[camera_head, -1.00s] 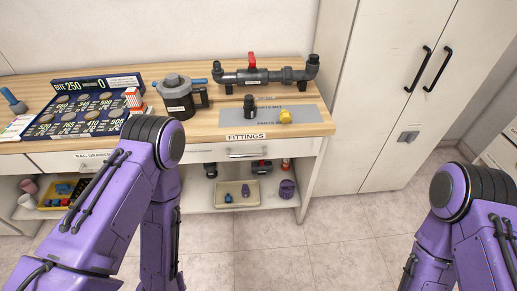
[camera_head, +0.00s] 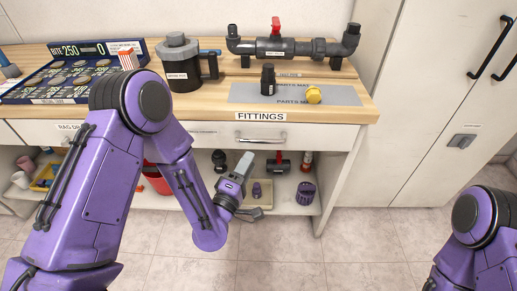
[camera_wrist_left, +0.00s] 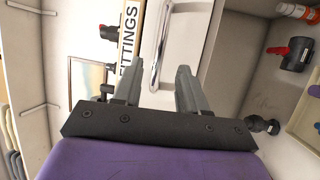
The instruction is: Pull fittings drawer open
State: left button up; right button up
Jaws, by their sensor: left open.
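The fittings drawer (camera_head: 310,134) is a white front under the wooden counter, below the label FITTINGS (camera_head: 261,116), and looks shut. Its metal bar handle (camera_head: 262,138) shows in the head view. My left gripper (camera_head: 246,160) is open, just below and in front of the handle, apart from it in the head view. In the left wrist view, the handle (camera_wrist_left: 155,78) appears beyond and between the two open fingers (camera_wrist_left: 172,68); contact cannot be told. My right arm is at the lower right; its gripper is out of view.
On the counter are a grey pump pot (camera_head: 180,65), a pipe assembly with a red valve (camera_head: 290,46) and a mat (camera_head: 345,96) with fittings. A white cabinet (camera_head: 440,110) stands right.

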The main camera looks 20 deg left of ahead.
aim_at(259, 145)
pick_arm(q)
jog(key=p+x, duration=0.1)
jog(key=x, duration=0.6)
jog(key=shift+w, duration=0.45)
grip_shut()
